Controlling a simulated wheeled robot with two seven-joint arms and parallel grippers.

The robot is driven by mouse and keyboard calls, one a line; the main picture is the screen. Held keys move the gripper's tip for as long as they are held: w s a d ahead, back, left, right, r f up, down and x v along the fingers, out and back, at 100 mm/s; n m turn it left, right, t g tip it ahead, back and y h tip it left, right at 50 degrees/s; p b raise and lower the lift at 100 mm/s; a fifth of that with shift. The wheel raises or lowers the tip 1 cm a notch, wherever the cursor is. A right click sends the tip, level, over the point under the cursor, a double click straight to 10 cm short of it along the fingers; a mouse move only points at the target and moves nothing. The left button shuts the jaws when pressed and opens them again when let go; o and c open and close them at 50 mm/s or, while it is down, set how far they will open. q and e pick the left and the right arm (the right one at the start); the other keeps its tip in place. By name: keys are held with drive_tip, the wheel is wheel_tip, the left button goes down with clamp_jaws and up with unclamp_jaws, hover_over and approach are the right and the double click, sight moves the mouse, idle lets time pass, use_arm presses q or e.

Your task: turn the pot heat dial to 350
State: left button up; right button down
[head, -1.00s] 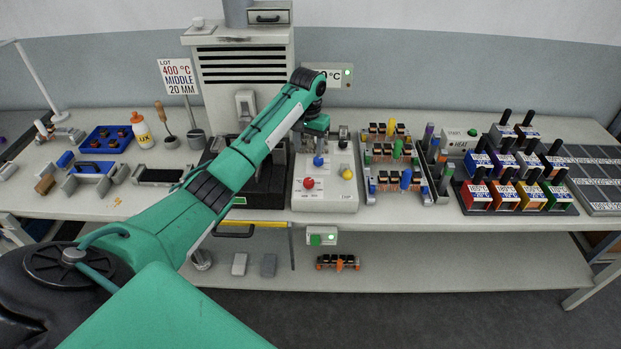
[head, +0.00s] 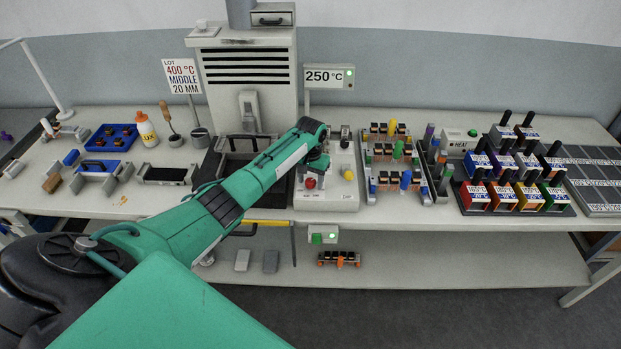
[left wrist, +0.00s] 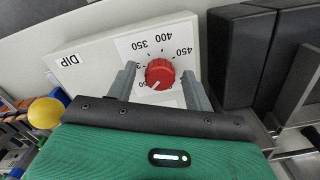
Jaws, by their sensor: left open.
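The red heat dial (head: 310,183) sits on the white DIP control box (head: 337,197) at the middle of the bench. In the left wrist view the red dial (left wrist: 159,74) shows upside-down numbers around it, among them 350, 400 and 450. Its pale mark points to the lower left in that view, near a partly hidden number. My left gripper (left wrist: 159,70) is open, with one finger on each side of the dial; I cannot tell whether they touch it. In the head view the left gripper (head: 315,170) is over the box. My right gripper is not in view.
A display (head: 329,76) behind the box reads 250 °C. A rack with coloured parts (head: 394,165) stands close on the right. A sign (head: 181,76) reads 400 °C, MIDDLE, 20 MM.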

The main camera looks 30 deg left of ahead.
use_arm(q)
drive_tip(key=c, duration=1)
drive_tip(key=shift+o, duration=0.2)
